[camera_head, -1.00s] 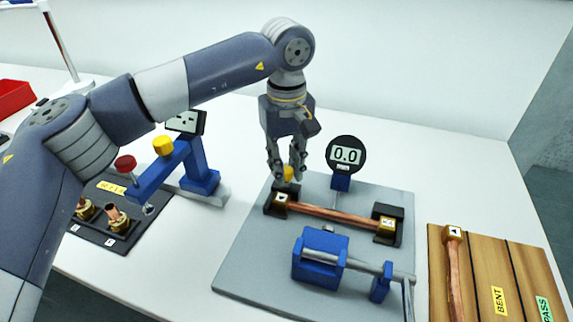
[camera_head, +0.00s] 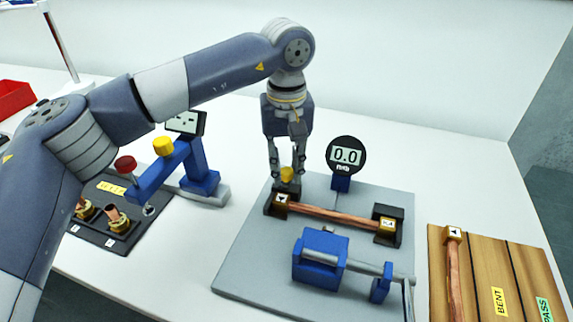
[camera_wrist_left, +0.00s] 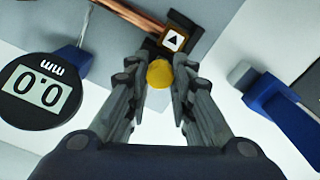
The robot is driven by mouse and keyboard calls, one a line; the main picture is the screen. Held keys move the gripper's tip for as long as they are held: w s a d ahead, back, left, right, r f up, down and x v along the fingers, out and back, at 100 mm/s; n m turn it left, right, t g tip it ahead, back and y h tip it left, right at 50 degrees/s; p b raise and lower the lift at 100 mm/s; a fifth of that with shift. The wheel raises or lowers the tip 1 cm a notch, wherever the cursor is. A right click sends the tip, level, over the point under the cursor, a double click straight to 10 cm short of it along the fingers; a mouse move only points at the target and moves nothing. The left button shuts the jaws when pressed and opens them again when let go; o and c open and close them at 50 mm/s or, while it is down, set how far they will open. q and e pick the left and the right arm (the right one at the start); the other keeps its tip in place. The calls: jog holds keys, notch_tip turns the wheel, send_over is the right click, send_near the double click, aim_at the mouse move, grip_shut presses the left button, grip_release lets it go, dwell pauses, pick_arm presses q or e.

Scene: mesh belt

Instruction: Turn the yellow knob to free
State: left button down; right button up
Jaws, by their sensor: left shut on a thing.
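The yellow knob (camera_head: 287,174) sits at the back left of the grey fixture plate (camera_head: 250,262), above the left black support block. My left gripper (camera_head: 287,178) points down over it and is shut on the knob. In the left wrist view the knob (camera_wrist_left: 160,73) lies between the two fingertips (camera_wrist_left: 160,80). A copper rod (camera_head: 330,215) with brass end blocks rests across the two black supports. My right gripper is in neither view.
A round gauge (camera_head: 345,155) reading 0.0 stands just right of the gripper. A blue clamp (camera_head: 320,258) is in front of the rod. A blue stand (camera_head: 200,168) with yellow and red knobs is at left. A wooden board (camera_head: 480,260) marked BENT and PASS lies at right.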

aim_at(286, 170)
pick_arm(q)
jog(key=c, duration=1.6)
grip_release()
jog(key=shift+w+r, duration=0.15)
jog(key=shift+r, duration=0.1)
jog(key=shift+o, duration=1.2)
jog(key=shift+f, duration=0.15)
notch_tip(286, 170, up, 12)
